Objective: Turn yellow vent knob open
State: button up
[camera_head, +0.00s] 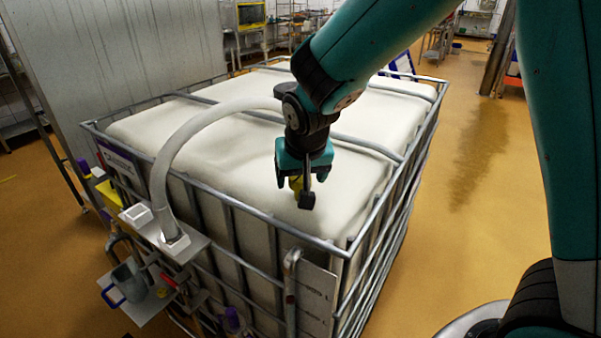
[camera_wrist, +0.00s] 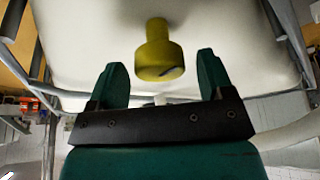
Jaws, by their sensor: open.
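The yellow vent knob (camera_wrist: 160,52) stands up from the white tank top (camera_wrist: 90,30) in the wrist view, with a wider round head and a narrower stem. My gripper (camera_wrist: 160,72) is open, with one teal finger on each side of the knob's head. I cannot tell whether either finger touches it. In the head view the yellow knob (camera_head: 295,184) is partly hidden behind my gripper (camera_head: 304,180), which points down at the tank top. A small dark mark shows on the knob's head.
A metal cage (camera_head: 345,250) surrounds the white tank. A pale hose (camera_head: 165,160) arches over the tank's left side to a bracket (camera_head: 180,243). A shelf with a jug (camera_head: 128,280) hangs at the front left. The floor (camera_head: 480,190) at right is clear.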

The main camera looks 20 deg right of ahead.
jog(key=c, duration=0.9)
jog(key=shift+n, duration=0.3)
jog(key=n+y+b, duration=0.1)
jog(key=n, duration=0.2)
jog(key=shift+w+d+n+y, duration=0.1)
jog(key=shift+n+y, duration=0.2)
jog(key=shift+n, duration=0.1)
jog(key=n+y, duration=0.1)
jog(key=n, duration=0.1)
jog(key=n+b, duration=0.1)
jog(key=n, duration=0.1)
jog(key=shift+d+n+g+y, duration=0.1)
jog(key=shift+n+g+y, duration=0.2)
jog(key=shift+y, duration=0.1)
jog(key=n+g+y+b, duration=0.1)
jog(key=n, duration=0.3)
jog(key=shift+w+n+g+y+b, duration=0.15)
jog(key=shift+n+g+b, duration=0.3)
jog(key=shift+n, duration=0.8)
jog(key=shift+s+n+g+y+b, duration=0.1)
jog(key=shift+n+g+y+b, duration=0.3)
jog(key=shift+n, duration=0.85)
jog(key=shift+g+h, duration=0.25)
jog(key=o, duration=0.9)
